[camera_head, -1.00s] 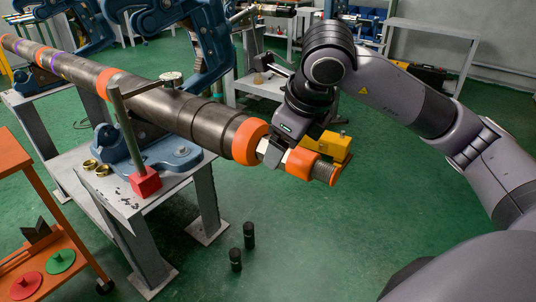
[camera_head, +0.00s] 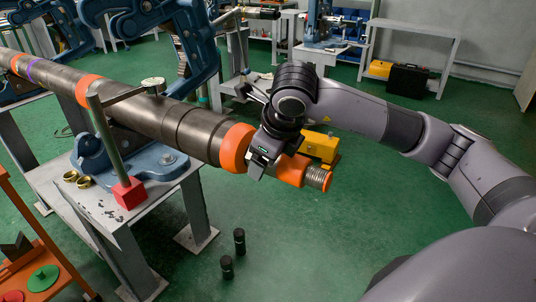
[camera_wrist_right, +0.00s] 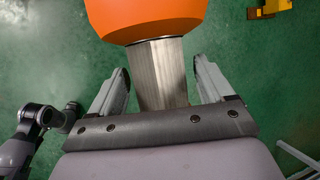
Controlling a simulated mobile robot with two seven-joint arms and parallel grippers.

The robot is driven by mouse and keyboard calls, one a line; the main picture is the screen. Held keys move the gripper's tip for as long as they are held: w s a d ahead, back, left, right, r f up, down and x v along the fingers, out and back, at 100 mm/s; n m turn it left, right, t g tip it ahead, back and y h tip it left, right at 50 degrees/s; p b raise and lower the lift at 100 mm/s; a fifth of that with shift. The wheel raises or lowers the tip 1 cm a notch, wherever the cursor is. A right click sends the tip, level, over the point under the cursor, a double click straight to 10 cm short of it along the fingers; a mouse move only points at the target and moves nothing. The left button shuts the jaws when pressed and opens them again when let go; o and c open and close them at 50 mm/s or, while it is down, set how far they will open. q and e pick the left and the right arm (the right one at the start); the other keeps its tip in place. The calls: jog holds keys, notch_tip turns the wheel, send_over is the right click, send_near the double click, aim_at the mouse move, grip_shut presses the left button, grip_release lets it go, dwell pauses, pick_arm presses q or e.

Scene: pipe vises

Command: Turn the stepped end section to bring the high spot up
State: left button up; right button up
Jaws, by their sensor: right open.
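The long dark pipe (camera_head: 150,116) runs from the far left to the right. Its stepped end section has a large orange collar (camera_head: 236,148), a smaller orange collar (camera_head: 290,169) and a threaded tip (camera_head: 317,178). My right gripper (camera_head: 258,168) is at the bare metal neck between the collars. In the right wrist view, my right gripper (camera_wrist_right: 161,68) is open, its fingers on either side of the bare metal neck (camera_wrist_right: 163,80), with narrow gaps showing. An orange collar (camera_wrist_right: 146,18) lies just beyond the fingertips. A dial gauge (camera_head: 153,86) sits at the pipe's top. My left gripper is out of view.
The gauge's post rises from a red block (camera_head: 128,191) on the grey vise table (camera_head: 120,210). A blue vise base (camera_head: 150,160) and brass rings stand there. A yellow object (camera_head: 320,147) is behind the pipe end. Two black cylinders (camera_head: 239,241) stand on the open green floor.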

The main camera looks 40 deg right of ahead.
jog(key=c, duration=1)
jog(key=shift+o, duration=0.2)
